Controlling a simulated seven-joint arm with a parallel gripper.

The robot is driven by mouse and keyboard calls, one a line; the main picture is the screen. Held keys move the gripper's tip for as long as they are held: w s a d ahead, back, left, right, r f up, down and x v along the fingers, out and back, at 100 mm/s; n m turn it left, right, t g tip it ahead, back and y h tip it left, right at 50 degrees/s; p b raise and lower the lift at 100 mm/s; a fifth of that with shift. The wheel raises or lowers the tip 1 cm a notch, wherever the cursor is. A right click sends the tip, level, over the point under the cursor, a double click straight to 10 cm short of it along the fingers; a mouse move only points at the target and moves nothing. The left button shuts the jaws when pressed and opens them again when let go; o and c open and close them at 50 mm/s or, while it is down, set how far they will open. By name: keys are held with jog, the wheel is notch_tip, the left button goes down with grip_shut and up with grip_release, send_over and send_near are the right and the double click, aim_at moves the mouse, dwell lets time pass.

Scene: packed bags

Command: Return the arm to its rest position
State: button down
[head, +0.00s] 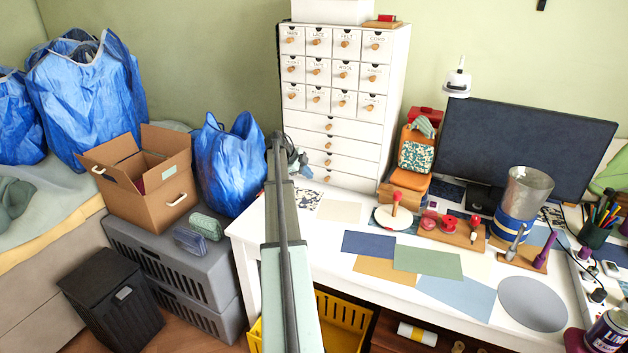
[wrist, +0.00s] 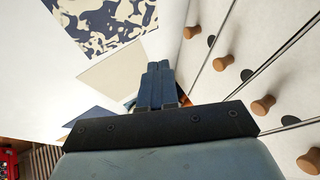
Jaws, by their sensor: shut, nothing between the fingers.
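My arm reaches up from the bottom middle of the head view toward the left end of the white desk (head: 345,258). My gripper (wrist: 158,68) shows in the wrist view with its two blue fingers together and nothing between them. In the head view its end is mostly hidden behind the arm, close to the white drawer cabinet (head: 336,124). In the wrist view the cabinet's wooden knobs (wrist: 264,105) run along the right, beside the fingers, with a gap between. A blue and cream patterned sheet (wrist: 105,22) lies on the desk ahead.
A blue bag (head: 226,165) and an open cardboard box (head: 150,190) stand left of my arm on grey crates (head: 180,262). A yellow crate (head: 343,318) is below the desk. A monitor (head: 525,145) and a metal canister (head: 525,190) stand at the right. Flat coloured sheets cover the desk's middle.

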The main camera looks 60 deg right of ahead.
jog(key=shift+v, duration=1)
